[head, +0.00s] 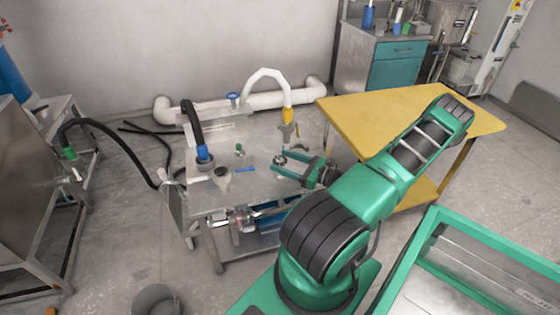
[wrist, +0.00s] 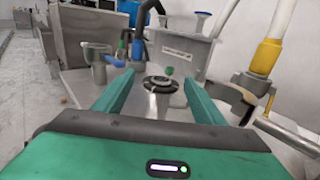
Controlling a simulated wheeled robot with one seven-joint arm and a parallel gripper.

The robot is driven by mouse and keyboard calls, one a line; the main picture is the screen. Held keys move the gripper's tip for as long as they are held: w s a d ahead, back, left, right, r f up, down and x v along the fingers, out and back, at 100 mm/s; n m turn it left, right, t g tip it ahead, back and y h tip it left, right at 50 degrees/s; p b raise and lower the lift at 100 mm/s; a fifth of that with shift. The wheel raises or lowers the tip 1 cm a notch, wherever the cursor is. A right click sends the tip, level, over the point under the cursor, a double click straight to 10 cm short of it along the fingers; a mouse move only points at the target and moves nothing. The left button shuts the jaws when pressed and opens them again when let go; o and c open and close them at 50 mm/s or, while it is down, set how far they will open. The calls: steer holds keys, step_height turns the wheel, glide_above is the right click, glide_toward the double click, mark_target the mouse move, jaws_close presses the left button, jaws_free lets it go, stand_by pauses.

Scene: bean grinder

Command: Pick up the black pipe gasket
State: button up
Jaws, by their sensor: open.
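The black pipe gasket (wrist: 160,84) is a dark ring on top of a short shiny metal pipe stub (wrist: 162,100) in the wrist view. In the head view the gasket (head: 280,160) is small and its detail is hard to make out. My gripper (head: 276,162) is open, reaching left over the metal table. In the wrist view my gripper (wrist: 158,78) has one green finger on each side of the gasket, with visible gaps on both sides. The stub's lower part is hidden behind the gripper body.
The metal table (head: 205,200) also bears a grey cup-like fitting (head: 222,178), a black hose with a blue end (head: 203,154), and a white hose with a yellow collar (head: 288,115). In the wrist view, a clamp-like metal fitting (wrist: 232,100) stands close by the right finger.

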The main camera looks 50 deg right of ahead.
mark_target(276, 159)
steer(key=x, duration=0.5)
steer(key=shift+f, duration=0.1)
steer(key=c, duration=1.1)
